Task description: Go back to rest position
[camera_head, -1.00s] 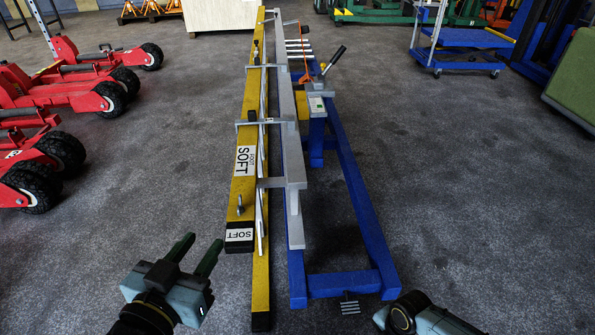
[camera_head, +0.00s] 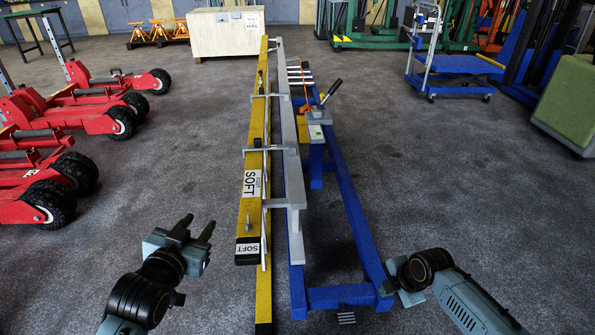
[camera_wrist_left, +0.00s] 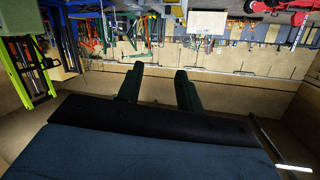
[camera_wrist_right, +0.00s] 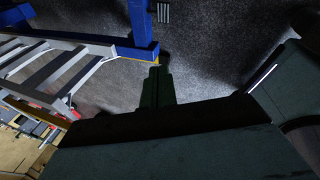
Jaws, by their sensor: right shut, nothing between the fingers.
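My left gripper (camera_head: 196,226) is at the lower left of the head view, left of the yellow beams, with its two fingers apart and nothing between them. The left wrist view shows the same spread dark green fingers (camera_wrist_left: 158,82). My right gripper is at the lower right of the head view, close to the near right corner of the blue frame (camera_head: 345,292); its fingers are hard to make out there. In the right wrist view my right gripper (camera_wrist_right: 158,72) has its fingers together, holding nothing. I cannot tell whether it touches the frame.
Yellow beams (camera_head: 252,190) marked SOFT and a grey ladder-like rail (camera_head: 292,190) stand along the blue frame between my arms. Red trolley jacks (camera_head: 60,150) stand on the left. A wooden crate (camera_head: 226,35), a blue cart (camera_head: 450,62) and a green block (camera_head: 570,105) stand farther back.

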